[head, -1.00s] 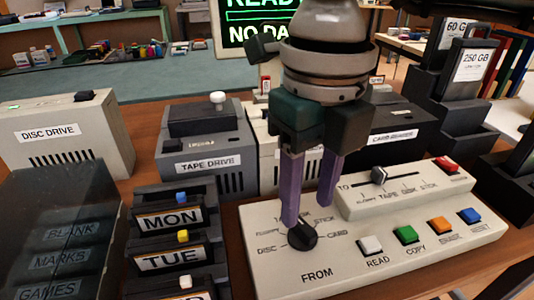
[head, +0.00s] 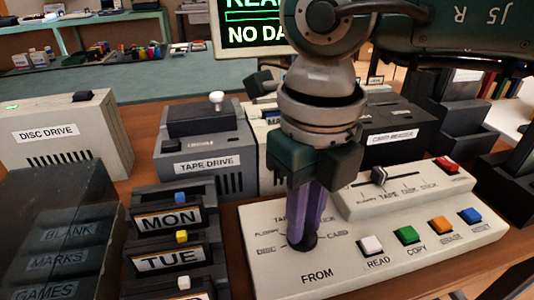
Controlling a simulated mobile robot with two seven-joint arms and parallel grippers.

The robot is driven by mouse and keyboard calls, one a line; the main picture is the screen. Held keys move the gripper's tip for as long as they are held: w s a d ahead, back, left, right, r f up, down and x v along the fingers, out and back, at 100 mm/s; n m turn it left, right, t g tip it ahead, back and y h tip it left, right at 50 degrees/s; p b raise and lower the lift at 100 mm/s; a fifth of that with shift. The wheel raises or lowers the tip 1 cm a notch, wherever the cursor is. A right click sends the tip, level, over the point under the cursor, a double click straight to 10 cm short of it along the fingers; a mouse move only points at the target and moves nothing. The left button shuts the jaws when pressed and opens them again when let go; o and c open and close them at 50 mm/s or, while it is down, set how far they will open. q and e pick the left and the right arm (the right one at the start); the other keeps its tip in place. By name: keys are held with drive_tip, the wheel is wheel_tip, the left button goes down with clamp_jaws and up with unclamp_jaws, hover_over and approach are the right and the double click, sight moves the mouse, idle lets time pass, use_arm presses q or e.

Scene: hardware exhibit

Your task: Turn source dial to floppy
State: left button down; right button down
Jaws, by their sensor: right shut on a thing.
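The source dial (head: 302,248) is a round black knob on the cream control panel (head: 350,278), above the word FROM. Labels around it read DISC, FLOPPY, TAPE, STICK and CARD, some partly covered by my fingers. My right gripper (head: 304,238) points down onto the dial, its purple fingers shut on the knob. The dial's pointer is hidden by the fingers, so I cannot tell its setting. My left gripper is not in view.
A raised TO slider (head: 379,175) sits behind the dial, with white, green, orange and blue buttons in front. The tape drive (head: 205,155) and disc drive (head: 60,135) stand behind left. MON and TUE holders (head: 170,220) stand left of the panel.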

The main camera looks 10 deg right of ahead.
drive_tip(key=shift+n, duration=0.3)
idle(0.4)
drive_tip(key=n+b, duration=0.3)
drive_tip(key=n, duration=0.1)
drive_tip(key=shift+f, duration=0.1)
drive_tip(key=shift+n+b, duration=0.85)
drive_tip(key=shift+n, duration=0.65)
drive_tip(key=c, duration=0.8)
unclamp_jaws()
drive_tip(key=shift+r, duration=0.2)
wheel_tip(320, 180, up, 10)
drive_tip(key=shift+f+p, duration=0.1)
drive_tip(key=shift+p, duration=0.3)
